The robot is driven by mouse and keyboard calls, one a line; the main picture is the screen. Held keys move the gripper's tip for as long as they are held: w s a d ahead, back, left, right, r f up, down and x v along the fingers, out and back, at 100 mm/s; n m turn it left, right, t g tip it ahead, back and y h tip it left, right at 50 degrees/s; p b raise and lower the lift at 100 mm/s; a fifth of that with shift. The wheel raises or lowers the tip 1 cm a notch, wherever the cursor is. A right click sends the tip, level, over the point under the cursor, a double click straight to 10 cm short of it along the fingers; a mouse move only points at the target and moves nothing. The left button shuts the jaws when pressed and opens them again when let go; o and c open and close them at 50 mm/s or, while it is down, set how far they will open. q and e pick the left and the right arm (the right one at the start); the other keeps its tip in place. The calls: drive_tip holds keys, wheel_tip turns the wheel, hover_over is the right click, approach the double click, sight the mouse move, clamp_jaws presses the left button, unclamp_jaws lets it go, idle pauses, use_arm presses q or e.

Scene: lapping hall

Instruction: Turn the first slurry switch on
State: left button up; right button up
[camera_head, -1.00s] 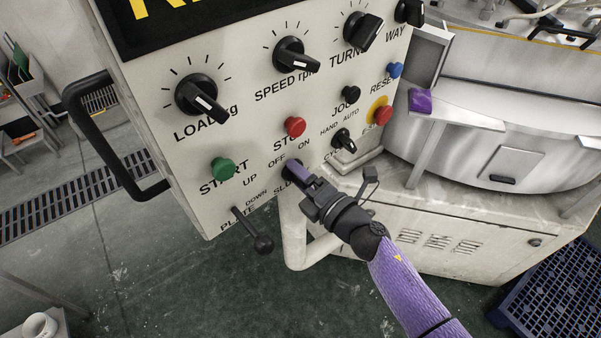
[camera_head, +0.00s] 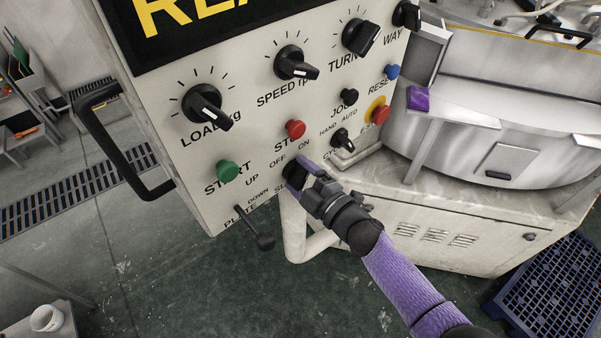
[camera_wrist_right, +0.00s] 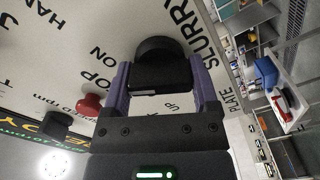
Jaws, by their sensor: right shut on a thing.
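The slurry switch is a black rotary knob (camera_head: 289,171) low on the pale control panel (camera_head: 235,140), under the OFF and ON lettering. The word SLURRY is partly hidden by my gripper in the head view, but reads clearly beside the knob (camera_wrist_right: 160,48) in the right wrist view. My right gripper (camera_head: 303,174) is shut on this knob, with one purple finger on each side of it; the hold also shows in the right wrist view (camera_wrist_right: 161,82). Which mark the knob points to I cannot tell. My left gripper is not in view.
A green start button (camera_head: 227,171), a red stop button (camera_head: 295,129) and a black plate lever (camera_head: 259,237) are close by. A black handle (camera_head: 120,150) sticks out at the panel's left. A white bent pipe (camera_head: 293,235) stands below.

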idle(0.6)
drive_tip(key=o, duration=1.1)
drive_tip(key=shift+s+d, duration=0.1)
drive_tip(key=v, duration=0.9)
drive_tip(key=shift+s+d, duration=0.25)
drive_tip(key=shift+s, duration=0.05)
drive_tip(key=shift+f+m, duration=0.1)
drive_tip(key=shift+m, duration=0.2)
